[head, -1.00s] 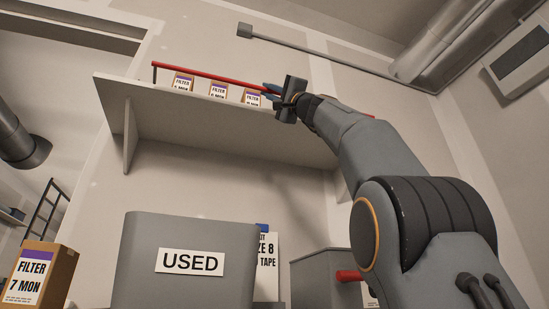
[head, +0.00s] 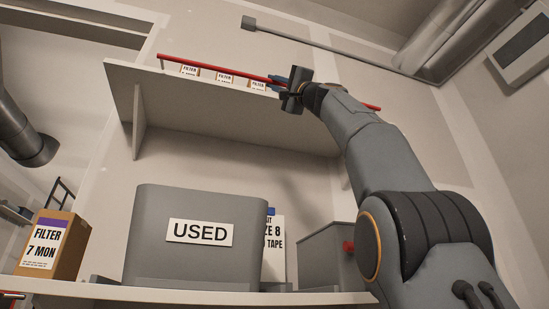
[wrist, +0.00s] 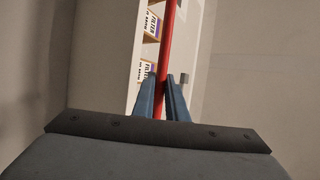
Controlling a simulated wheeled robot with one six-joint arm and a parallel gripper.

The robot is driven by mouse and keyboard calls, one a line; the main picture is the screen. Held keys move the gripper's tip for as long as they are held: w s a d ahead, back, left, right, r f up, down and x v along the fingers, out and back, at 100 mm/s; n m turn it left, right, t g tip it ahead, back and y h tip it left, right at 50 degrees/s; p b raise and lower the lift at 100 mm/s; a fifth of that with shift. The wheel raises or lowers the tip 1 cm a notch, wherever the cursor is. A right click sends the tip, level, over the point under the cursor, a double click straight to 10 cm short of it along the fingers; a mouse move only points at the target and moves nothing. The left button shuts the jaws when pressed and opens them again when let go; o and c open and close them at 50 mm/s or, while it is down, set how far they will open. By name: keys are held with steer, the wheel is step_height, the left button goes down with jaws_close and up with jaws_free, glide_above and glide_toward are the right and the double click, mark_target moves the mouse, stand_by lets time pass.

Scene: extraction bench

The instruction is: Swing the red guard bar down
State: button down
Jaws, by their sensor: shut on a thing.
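The red guard bar (head: 212,68) runs along the front of the high shelf, in front of the filter boxes. Its left end rests at a short post at the shelf's left end. My gripper (head: 280,80) is shut on the bar right of its middle. In the wrist view the bar (wrist: 167,50) passes between the two blue fingers (wrist: 163,98). My gripper and arm hide part of the bar; a short piece shows again to their right.
The shelf (head: 200,105) carries several filter boxes (head: 224,77). Below, a lower shelf (head: 200,294) holds a grey bin marked USED (head: 155,235), a filter box (head: 52,240) at left and a grey box with a red knob (head: 325,255). Open wall lies between the shelves.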

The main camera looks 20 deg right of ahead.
steer(key=shift+w+d+f+h, duration=0.15)
steer(key=shift+w+f+h, duration=0.2)
steer(key=shift+w, duration=0.25)
steer(key=c, duration=1.8)
jaws_free()
steer(key=shift+w, duration=0.1)
steer(key=shift+o, duration=0.2)
steer(key=shift+s+r, duration=0.1)
steer(key=shift+s, duration=0.15)
steer(key=shift+s, duration=0.1)
steer(key=b+v, duration=0.7)
steer(key=shift+f, duration=0.4)
